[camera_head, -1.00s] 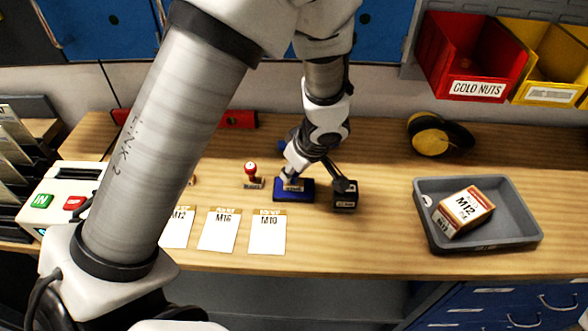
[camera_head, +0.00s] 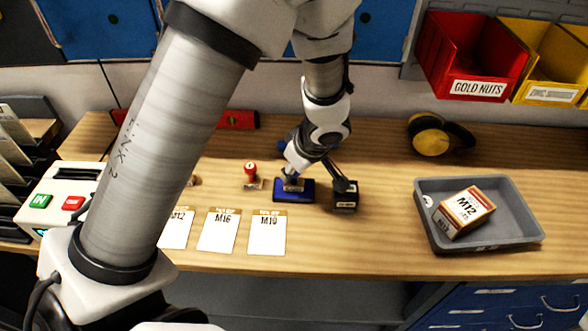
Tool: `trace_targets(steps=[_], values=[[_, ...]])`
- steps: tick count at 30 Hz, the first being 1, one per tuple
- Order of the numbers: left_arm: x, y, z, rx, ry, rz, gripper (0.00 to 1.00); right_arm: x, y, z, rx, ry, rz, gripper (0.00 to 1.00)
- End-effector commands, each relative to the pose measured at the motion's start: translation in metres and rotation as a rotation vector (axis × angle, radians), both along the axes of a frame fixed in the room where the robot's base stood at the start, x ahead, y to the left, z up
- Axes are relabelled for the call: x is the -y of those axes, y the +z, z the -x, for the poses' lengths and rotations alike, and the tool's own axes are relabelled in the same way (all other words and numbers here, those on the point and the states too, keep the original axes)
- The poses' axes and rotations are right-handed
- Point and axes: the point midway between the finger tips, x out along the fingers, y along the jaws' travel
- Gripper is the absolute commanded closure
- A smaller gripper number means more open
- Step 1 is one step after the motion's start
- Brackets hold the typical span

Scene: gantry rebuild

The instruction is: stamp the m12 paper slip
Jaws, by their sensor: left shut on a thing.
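The M12 paper slip (camera_head: 175,232) lies on the bench at the left end of a row of slips, partly hidden behind my left arm. My left gripper (camera_head: 291,177) reaches down at the blue ink pad (camera_head: 307,196). It is shut on a small stamp (camera_head: 293,186), whose block shows at the pad's top; its handle is mostly hidden by the fingers. I cannot tell whether the stamp touches the pad. A red-handled stamp (camera_head: 251,174) stands to the left of the pad. My right gripper is not in view.
The M16 slip (camera_head: 218,232) and M10 slip (camera_head: 267,234) lie beside the M12 slip. A grey tray (camera_head: 507,237) holds an M12 box (camera_head: 466,212). Ear defenders (camera_head: 430,142) lie behind. The bench between block and tray is clear.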

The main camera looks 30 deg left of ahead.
Motion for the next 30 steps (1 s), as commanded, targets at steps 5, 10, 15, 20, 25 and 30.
trace_targets(steps=[5, 10, 15, 20, 25, 30], values=[[0.0, -0.002, 0.001, -0.003, 0.001, 0.001, 0.93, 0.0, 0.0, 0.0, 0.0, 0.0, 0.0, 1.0], [0.0, 0.004, 0.001, -0.003, 0.001, 0.0, 0.93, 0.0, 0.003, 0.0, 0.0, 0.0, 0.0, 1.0], [0.0, 0.022, 0.001, -0.002, 0.002, 0.001, 0.93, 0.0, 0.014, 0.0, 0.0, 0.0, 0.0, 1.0], [0.0, 0.038, 0.0, 0.0, 0.001, 0.001, 0.93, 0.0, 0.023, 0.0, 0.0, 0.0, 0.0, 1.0], [0.0, 0.054, 0.0, 0.0, 0.001, 0.0, 0.93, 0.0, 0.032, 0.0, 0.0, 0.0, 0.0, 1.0], [0.0, 0.068, 0.0, -0.001, 0.001, 0.001, 0.93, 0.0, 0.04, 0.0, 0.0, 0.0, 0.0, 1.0]])
